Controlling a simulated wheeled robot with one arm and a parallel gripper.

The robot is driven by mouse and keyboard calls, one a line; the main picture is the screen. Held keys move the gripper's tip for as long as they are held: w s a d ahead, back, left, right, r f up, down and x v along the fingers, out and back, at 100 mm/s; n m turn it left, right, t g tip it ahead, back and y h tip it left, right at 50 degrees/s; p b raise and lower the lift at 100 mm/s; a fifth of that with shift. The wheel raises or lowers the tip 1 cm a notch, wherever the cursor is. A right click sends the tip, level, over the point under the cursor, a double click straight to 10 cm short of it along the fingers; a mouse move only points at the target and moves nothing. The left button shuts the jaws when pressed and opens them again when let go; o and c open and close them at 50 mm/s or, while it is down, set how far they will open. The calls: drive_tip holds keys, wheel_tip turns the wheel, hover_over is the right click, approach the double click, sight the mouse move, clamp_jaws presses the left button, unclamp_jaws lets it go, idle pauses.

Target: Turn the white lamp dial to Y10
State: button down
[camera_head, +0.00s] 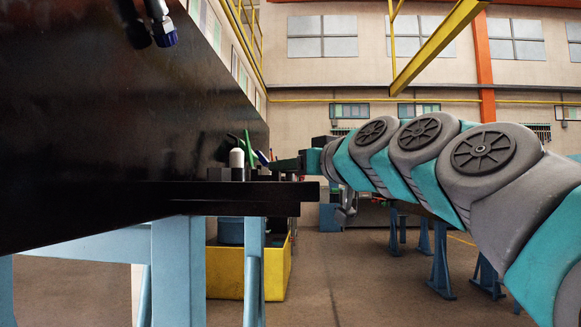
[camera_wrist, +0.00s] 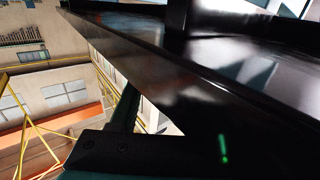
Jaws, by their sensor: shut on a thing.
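In the head view a white, round-topped piece (camera_head: 237,158) stands on the black ledge; I cannot tell whether it is the white lamp dial, and no Y10 mark is readable. My gripper (camera_head: 272,163) reaches in from the right, just above the ledge and a little right of the white piece. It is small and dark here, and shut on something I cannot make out. In the wrist view one dark finger (camera_wrist: 125,112) runs up to a black surface's edge; the fingertips and the held thing are hidden.
The black ledge (camera_head: 235,198) juts from a large black panel (camera_head: 90,110) on the left. Green upright parts (camera_head: 249,148) stand beside the white piece. Dark fittings, one with a blue cap (camera_head: 168,40), hang at the top left. A yellow bin (camera_head: 226,272) sits below.

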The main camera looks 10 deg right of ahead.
drive_tip(key=shift+h, duration=0.5)
drive_tip(key=shift+c, duration=1.8)
unclamp_jaws()
drive_tip(key=shift+m, duration=0.3)
drive_tip(key=shift+p+v, duration=0.3)
drive_tip(key=shift+v, duration=3.6)
drive_tip(key=shift+f, duration=0.1)
